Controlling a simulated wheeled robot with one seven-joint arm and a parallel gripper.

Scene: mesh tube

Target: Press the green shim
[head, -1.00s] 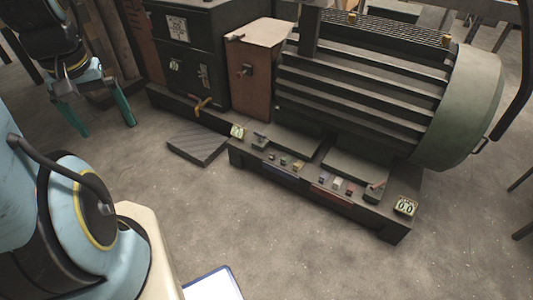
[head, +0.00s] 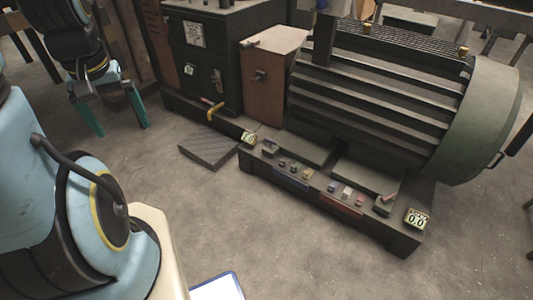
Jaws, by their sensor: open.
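My gripper (head: 121,128) is at the upper left in the head view. Its two green fingers are spread apart with nothing between them, over the floor and left of the machine. A row of small blocks (head: 293,168) lies on the left half of the machine's low front ledge, above a blue strip. Another row of small blocks (head: 347,193), some reddish, lies on the right half above a red strip. The pieces are too small and dim for me to tell which is the green shim. My gripper is well apart from both rows.
A large ribbed motor-like machine (head: 380,98) stands behind the ledge. A dark plate (head: 208,151) lies on the floor.

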